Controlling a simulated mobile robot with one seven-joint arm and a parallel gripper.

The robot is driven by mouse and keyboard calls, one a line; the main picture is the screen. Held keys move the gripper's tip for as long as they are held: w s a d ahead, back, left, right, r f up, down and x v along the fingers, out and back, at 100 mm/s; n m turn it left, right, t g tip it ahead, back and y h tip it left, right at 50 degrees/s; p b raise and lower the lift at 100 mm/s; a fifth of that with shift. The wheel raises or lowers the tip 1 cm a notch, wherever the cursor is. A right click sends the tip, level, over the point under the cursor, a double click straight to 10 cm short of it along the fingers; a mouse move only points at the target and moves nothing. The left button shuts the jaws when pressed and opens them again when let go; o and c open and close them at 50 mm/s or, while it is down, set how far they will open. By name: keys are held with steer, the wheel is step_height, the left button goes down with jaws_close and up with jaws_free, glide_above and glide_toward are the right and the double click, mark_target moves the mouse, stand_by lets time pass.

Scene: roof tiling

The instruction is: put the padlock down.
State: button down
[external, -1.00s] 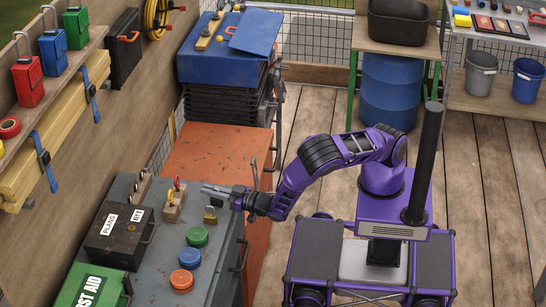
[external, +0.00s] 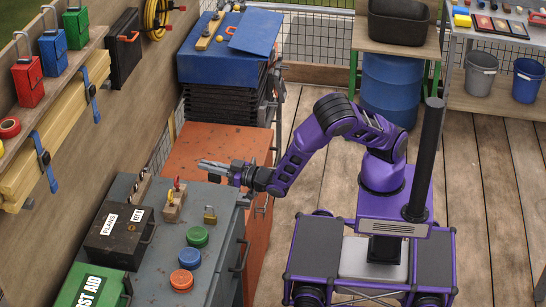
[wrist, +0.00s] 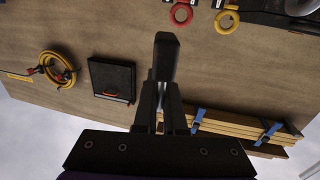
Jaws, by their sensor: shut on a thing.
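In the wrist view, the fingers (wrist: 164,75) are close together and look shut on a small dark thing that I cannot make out. The padlock does not show in the wrist view.
A wooden block (external: 173,209) with red and yellow keys stands left of the padlock. Green (external: 198,236) and blue (external: 190,258) round lids lie in front. A black box (external: 120,234) and a green first aid box (external: 95,290) are further left. An orange cabinet (external: 205,150) is behind.

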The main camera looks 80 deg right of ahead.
steer(key=s+d+f+n+y, duration=0.1)
steer(key=d+f+n+y, duration=0.15)
steer(key=d+f, duration=0.7)
steer(key=w+d+f+b, duration=0.25)
steer(key=w+d, duration=0.55)
steer(key=d, duration=0.4)
steer(key=b, duration=0.6)
glide_above(243, 138)
steer(key=shift+y, duration=0.45)
steer(key=shift+f, duration=9.2)
steer(key=shift+f, duration=0.15)
